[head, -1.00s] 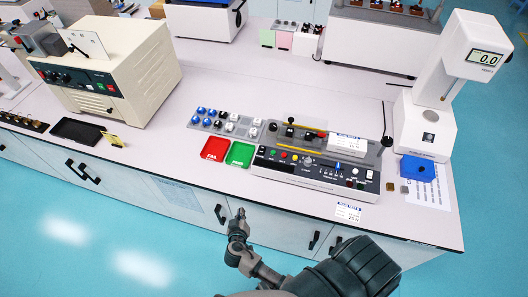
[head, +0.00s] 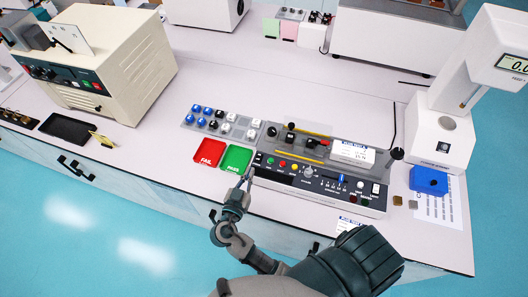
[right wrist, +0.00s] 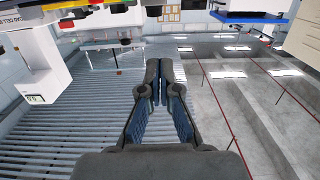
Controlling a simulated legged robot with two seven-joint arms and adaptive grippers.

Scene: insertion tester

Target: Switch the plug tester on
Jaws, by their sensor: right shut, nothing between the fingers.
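The plug tester (head: 280,178) is a grey console near the front edge of the bench in the head view. Its front panel has coloured buttons, a round knob (head: 309,172), a blue lever (head: 341,180) and a white switch (head: 376,189) at the right end. My right gripper (head: 249,174) is shut and empty, by the tester's front left corner and the green tray; I cannot tell whether it touches anything. In the right wrist view its fingers (right wrist: 160,70) are pressed together. My left gripper is not in view.
A red tray (head: 208,153) and a green tray (head: 236,158) lie left of the tester. Blue and white plugs stand on a grey plate (head: 188,121) behind them. A white force stand (head: 437,135) and a blue block (head: 428,181) are at the right. A beige machine (head: 140,75) stands at the left.

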